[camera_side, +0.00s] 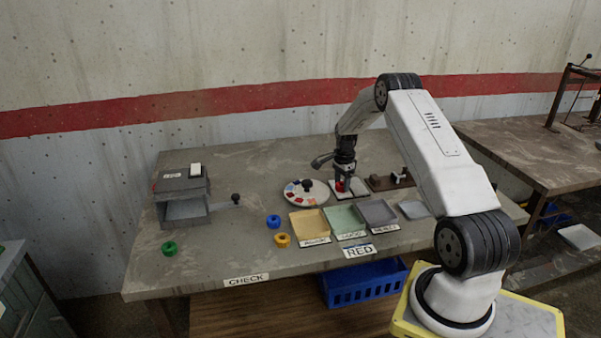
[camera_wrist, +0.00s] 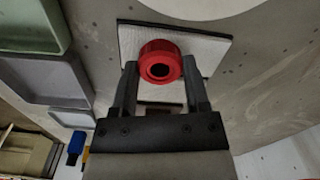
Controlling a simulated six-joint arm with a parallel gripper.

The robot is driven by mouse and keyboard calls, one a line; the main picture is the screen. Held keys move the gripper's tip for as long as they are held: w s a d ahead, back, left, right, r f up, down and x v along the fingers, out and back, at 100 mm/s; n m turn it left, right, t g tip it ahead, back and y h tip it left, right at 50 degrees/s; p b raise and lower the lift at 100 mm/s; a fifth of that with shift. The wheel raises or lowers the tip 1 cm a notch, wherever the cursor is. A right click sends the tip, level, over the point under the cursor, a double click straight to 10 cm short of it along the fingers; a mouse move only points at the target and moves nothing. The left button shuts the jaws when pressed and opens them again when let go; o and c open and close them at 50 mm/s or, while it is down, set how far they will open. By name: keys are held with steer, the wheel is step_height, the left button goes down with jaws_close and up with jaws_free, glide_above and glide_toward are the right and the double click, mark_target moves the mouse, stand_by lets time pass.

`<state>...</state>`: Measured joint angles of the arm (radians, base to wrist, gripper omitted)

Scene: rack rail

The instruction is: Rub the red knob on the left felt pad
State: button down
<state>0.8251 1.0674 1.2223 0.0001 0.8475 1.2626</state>
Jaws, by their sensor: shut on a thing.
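The red knob (camera_side: 341,186) is a short ring-shaped piece with a dark hole, seen end-on in the wrist view (camera_wrist: 160,62). My gripper (camera_side: 344,178) is shut on it, with one finger on each side in the wrist view (camera_wrist: 160,80). A white felt pad (camera_side: 358,190) with a dark edge lies right below the knob; it also shows behind the knob in the wrist view (camera_wrist: 212,48). The knob is over the pad, but I cannot tell whether it touches. My fingers and the knob hide part of the pad.
A round white dial plate (camera_side: 297,198) with coloured patches lies left of the pad. Three trays, tan (camera_side: 309,223), green (camera_side: 345,219) and grey (camera_side: 377,213), stand in front. A brown rack (camera_side: 380,184) is at right.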

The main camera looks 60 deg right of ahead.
steer(key=shift+s+a+f, duration=0.1)
steer(key=shift+s+a, duration=0.05)
steer(key=shift+s+a, duration=0.4)
steer(key=shift+a, duration=0.05)
steer(key=shift+w+d, duration=0.1)
steer(key=shift+d, duration=0.05)
steer(key=shift+w+d, duration=0.4)
steer(key=shift+w+d, duration=0.1)
steer(key=shift+w+d, duration=0.1)
steer(key=shift+w, duration=0.05)
steer(key=shift+w+d, duration=0.3)
steer(key=shift+d, duration=0.05)
stand_by(0.4)
